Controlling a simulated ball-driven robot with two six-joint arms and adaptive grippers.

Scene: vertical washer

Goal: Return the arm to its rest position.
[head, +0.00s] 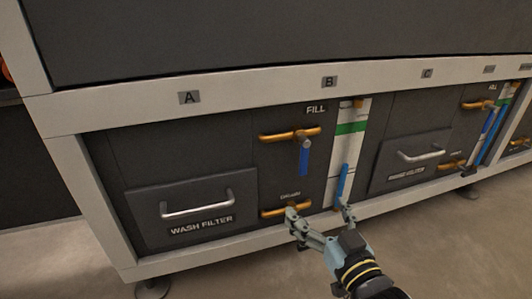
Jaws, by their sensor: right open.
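My right gripper (319,215) comes in from the bottom of the head view. Its two fingers are spread apart and nothing shows between them. The left fingertip is close to the lower orange handle (274,212) of panel B; I cannot tell whether they touch. The right fingertip is in front of the lower end of the white and green gauge strip (352,128), just below the blue bar (342,183). My left gripper does not show.
The washer has a wash filter drawer (196,208) at left and another drawer (413,151) at right. Above the gripper are an upper orange handle (290,135) and a blue-handled valve (304,160). A white frame surrounds the panels. Bare floor lies in front.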

